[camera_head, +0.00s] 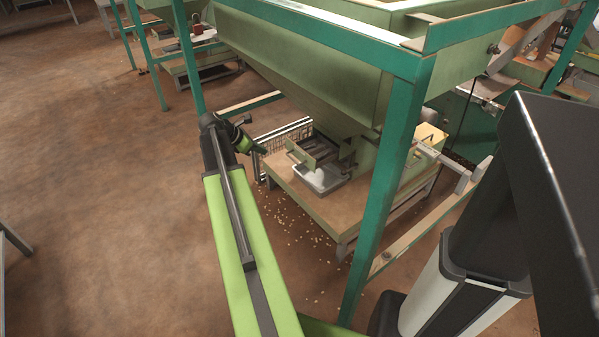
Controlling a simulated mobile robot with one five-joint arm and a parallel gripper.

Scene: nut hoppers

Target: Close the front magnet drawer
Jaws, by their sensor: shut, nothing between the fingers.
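A metal drawer-like tray (322,181) sits under the mouth of the green hopper (330,85), on the brown-topped stand (330,208). It holds something whitish and sticks out from below the hopper. A pale green plate (303,157) stands beside it on its left. I take this to be the front magnet drawer, but the parts are small. My gripper (263,151) is shut and empty, at the end of my green arm. In the picture it is left of the tray, near the stand's left corner, and seems apart from the tray.
A green frame post (392,190) stands right of the tray, with a low wooden rail (425,235) beside it. A wire rack (283,137) is behind my gripper. Nuts lie scattered on the floor (305,235). Open floor is on the left.

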